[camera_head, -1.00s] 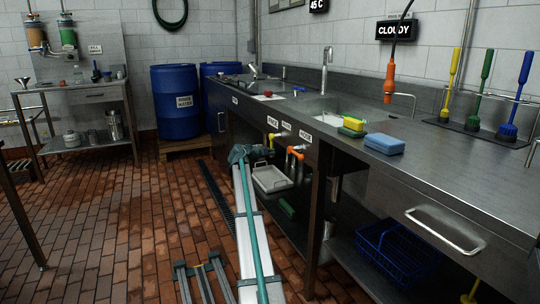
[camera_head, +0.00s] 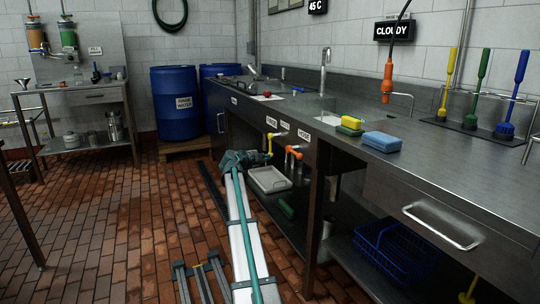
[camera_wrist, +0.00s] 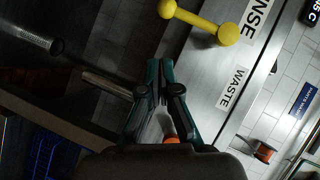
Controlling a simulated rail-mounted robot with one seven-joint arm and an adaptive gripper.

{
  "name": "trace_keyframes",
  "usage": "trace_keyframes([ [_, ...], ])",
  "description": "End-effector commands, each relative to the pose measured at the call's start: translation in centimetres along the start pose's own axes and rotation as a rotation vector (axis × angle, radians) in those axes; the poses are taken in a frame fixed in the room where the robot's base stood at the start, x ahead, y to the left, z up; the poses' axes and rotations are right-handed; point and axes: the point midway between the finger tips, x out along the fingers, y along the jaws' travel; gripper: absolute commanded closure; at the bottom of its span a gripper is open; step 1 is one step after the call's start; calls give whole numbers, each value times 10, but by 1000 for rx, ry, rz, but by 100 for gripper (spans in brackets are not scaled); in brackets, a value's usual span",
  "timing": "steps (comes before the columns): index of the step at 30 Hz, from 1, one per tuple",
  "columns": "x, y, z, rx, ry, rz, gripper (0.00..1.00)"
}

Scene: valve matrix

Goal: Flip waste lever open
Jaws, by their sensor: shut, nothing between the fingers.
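My gripper (camera_wrist: 160,78) is shut and empty, its two dark green fingers together in the middle of the wrist view. In the head view my gripper (camera_head: 262,157) is in front of the sink bench's valve row. The white WASTE label (camera_wrist: 233,88) is on the steel panel to the right of the fingers. A bare metal pipe (camera_wrist: 105,83) lies left of the fingers. An orange part (camera_wrist: 169,133) is mostly hidden by the gripper; I cannot tell whether it is the waste lever. Orange valve parts (camera_head: 294,152) show right of the gripper in the head view.
A yellow lever (camera_wrist: 200,22) is by the RINSE label (camera_wrist: 262,25). A white tray (camera_head: 270,180) stands on the shelf below. A blue basket (camera_head: 394,252) is farther right under the bench.

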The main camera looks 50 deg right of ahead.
Motion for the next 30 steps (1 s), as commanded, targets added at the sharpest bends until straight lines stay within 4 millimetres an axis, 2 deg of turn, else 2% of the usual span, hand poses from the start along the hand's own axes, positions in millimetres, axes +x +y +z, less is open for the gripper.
trace_keyframes([
  [1,-15,2,-3,-2,-1,-1,100],
  [3,-27,5,-2,-1,-1,0,100],
  [9,-49,12,1,0,0,0,100],
  [25,-52,13,2,-3,1,0,100],
  [30,-52,15,0,-102,10,12,100],
])
